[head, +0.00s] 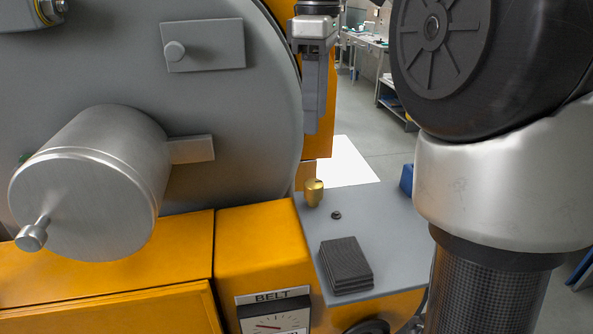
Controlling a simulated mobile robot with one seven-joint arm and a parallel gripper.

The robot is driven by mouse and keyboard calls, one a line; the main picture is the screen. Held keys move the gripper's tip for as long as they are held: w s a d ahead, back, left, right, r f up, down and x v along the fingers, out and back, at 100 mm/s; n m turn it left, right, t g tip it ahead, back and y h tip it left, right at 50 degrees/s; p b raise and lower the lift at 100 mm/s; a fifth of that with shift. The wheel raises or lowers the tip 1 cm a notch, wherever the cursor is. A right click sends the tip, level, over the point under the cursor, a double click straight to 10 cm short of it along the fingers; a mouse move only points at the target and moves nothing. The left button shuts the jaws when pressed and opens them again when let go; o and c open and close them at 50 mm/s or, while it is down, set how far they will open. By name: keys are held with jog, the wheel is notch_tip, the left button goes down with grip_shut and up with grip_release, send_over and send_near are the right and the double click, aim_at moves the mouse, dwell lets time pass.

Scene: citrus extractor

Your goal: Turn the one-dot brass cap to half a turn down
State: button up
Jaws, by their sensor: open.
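A small brass cap (314,193) stands upright near the back left of the grey top plate beside the large drum. It is the only brass cap in view, and I cannot make out any dot on it. My gripper (312,128) points down in the head view, above the cap and apart from it. I see it nearly side-on, so the gap between its fingers is hidden. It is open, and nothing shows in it.
A small dark stud (336,215) and a stack of dark ribbed pads (346,264) sit on the grey plate (388,235). The grey drum (245,130), with a metal cylinder (100,185), fills the left. A BELT gauge (275,318) is below.

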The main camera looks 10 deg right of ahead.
aim_at(313, 182)
notch_tip(313, 182, down, 16)
jog(key=b, duration=0.3)
jog(key=shift+s, duration=0.1)
jog(key=shift+r, duration=0.1)
jog(key=c, duration=1.1)
jog(key=shift+o, duration=0.2)
jog(key=shift+m+p, duration=0.35)
jog(key=shift+m, duration=0.15)
